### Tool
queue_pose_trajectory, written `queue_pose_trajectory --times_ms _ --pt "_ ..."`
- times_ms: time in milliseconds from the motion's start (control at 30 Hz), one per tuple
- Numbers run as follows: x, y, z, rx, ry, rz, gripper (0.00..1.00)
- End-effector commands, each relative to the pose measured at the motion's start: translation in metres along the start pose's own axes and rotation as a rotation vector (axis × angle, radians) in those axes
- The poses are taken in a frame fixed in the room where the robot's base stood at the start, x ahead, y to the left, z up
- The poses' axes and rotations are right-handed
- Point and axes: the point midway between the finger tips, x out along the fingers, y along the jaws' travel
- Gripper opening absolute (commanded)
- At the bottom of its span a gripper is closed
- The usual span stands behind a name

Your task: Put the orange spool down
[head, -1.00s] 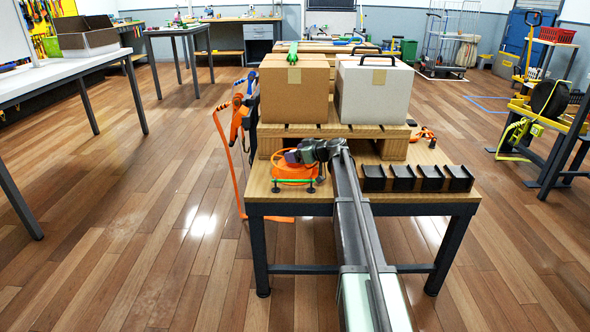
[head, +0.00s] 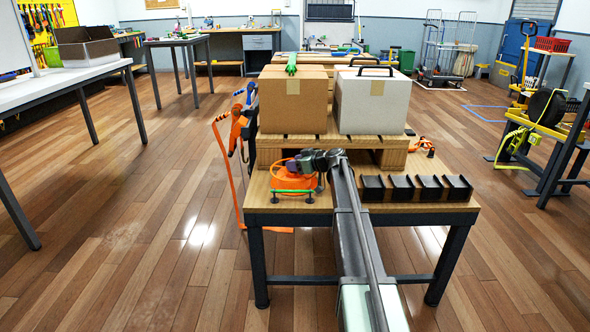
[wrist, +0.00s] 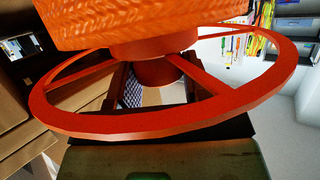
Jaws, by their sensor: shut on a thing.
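The orange spool (head: 290,181) is at the left front of the wooden table (head: 400,207), in the head view. It is over or among small dark posts with green tops (head: 308,194). My gripper (head: 302,163) is shut on the spool, reaching it from the right and above. In the wrist view the spool (wrist: 70,125) fills most of the picture, with a round spoked flange and a wound orange band above it. Dark fingers show behind the spokes. Whether the spool touches the posts or table cannot be told.
A row of black holders (head: 415,187) stands at the table's right front. Behind, a pallet (head: 385,150) carries a brown box (head: 293,105) and a white box (head: 372,100). Orange straps (head: 228,170) hang at the table's left side. Floor to the left is clear.

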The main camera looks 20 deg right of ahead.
Motion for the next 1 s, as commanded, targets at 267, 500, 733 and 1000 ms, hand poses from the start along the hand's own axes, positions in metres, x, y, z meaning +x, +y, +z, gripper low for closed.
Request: queue_pose_trajectory --times_ms 267,500,733,1000 --pt "-0.009 0.000 -0.026 0.001 0.001 0.000 0.00" --pt "-0.026 0.000 -0.072 0.001 0.001 0.000 0.00" --pt "-0.044 0.000 -0.121 0.001 0.001 0.000 0.00" --pt "-0.064 0.000 -0.175 0.001 0.001 0.000 0.00"
